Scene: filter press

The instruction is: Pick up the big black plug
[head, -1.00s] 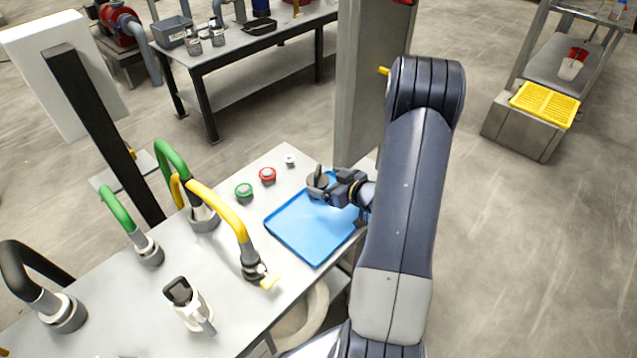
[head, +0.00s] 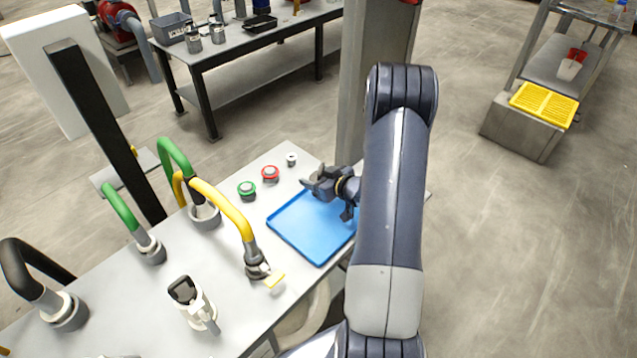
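My gripper (head: 318,184) is at the far corner of the blue tray, low over the bench top. A dark grey round piece (head: 317,174) shows just behind and between the parts of my gripper. It looks like a plug, but most of it is hidden, and I cannot tell whether the fingers touch it. The finger gap is too small and covered to read. No other thing on the bench clearly looks like a big black plug.
The blue tray (head: 290,238) looks empty. A green button (head: 247,189), a red button (head: 270,174) and a small white-grey knob (head: 291,159) stand left of my gripper. Yellow (head: 225,208), green (head: 120,208) and black (head: 17,262) bent pipes rise from the bench (head: 115,300).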

